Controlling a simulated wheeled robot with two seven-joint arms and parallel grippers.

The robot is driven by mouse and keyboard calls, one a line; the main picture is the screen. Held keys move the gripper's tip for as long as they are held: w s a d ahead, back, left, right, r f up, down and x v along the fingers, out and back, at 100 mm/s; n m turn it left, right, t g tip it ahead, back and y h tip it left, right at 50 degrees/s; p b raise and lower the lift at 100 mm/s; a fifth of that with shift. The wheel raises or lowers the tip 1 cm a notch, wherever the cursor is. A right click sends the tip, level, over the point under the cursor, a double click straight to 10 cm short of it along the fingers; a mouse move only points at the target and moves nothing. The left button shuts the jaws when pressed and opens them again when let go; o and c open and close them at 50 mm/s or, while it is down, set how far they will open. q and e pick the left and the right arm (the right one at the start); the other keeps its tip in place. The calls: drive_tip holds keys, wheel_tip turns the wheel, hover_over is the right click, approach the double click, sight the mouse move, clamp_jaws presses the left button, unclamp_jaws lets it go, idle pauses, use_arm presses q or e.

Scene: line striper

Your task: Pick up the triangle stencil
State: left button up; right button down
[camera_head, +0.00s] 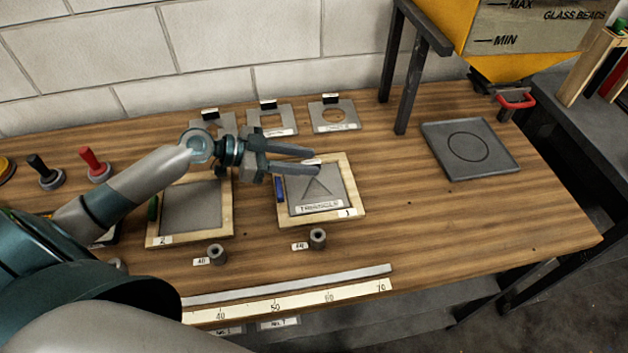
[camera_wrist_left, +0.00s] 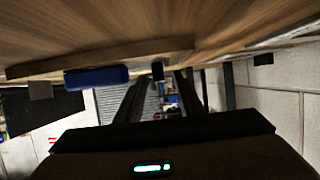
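The triangle stencil (camera_head: 309,197) is a grey plate with a triangle outline and a white label. It lies in wooden frame 1 (camera_head: 358,187) at the middle of the bench. My left gripper (camera_head: 316,162) reaches in from the left over the far edge of this frame, its two fingers apart. The fingers cover part of the stencil's far edge. In the left wrist view, a small dark block (camera_wrist_left: 157,70) shows beyond and between the fingers; I cannot tell whether they touch it. My right gripper is out of view.
Frame 2 (camera_head: 152,233) is to the left. Stencils with square (camera_head: 287,117) and round (camera_head: 352,113) openings lie at the back, beside one partly hidden by my arm. A blue block (camera_head: 280,190) sits on frame 1's left side. A dark plate (camera_head: 500,160) lies right; bench between is clear.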

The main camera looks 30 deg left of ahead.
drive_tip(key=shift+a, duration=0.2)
use_arm(q)
drive_tip(key=c, duration=0.9)
clamp_jaws()
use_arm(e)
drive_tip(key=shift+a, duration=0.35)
use_arm(q)
drive_tip(key=shift+r, duration=0.15)
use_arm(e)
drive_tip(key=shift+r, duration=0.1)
